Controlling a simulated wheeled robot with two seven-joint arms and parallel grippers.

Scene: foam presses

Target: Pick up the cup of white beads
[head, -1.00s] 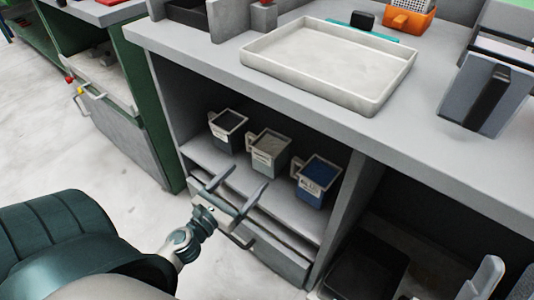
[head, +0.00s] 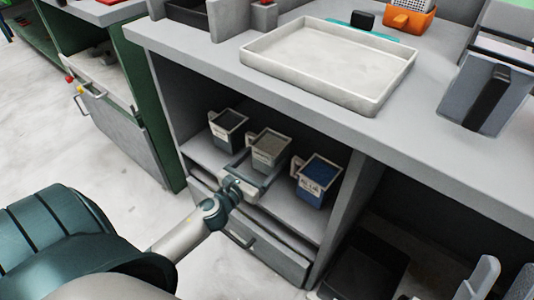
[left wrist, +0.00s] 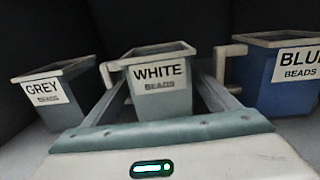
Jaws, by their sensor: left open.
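The cup of white beads (head: 268,150) stands upright on the cabinet shelf, between two other cups. It is grey with a handle on its left. In the left wrist view the cup (left wrist: 160,85) carries a label reading WHITE BEADS. My left gripper (head: 257,172) is open at the front of this cup. In the left wrist view its fingers (left wrist: 165,100) reach along both sides of the cup, with the cup between them. The left finger passes by the handle. I cannot tell whether either finger touches. The fingertips are partly hidden. My right gripper does not show.
The grey beads cup (head: 228,130) is close on the left, and the blue beads cup (head: 316,180) is on the right. The countertop above the shelf holds a pale tray (head: 390,80). A drawer (head: 262,245) lies below the shelf.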

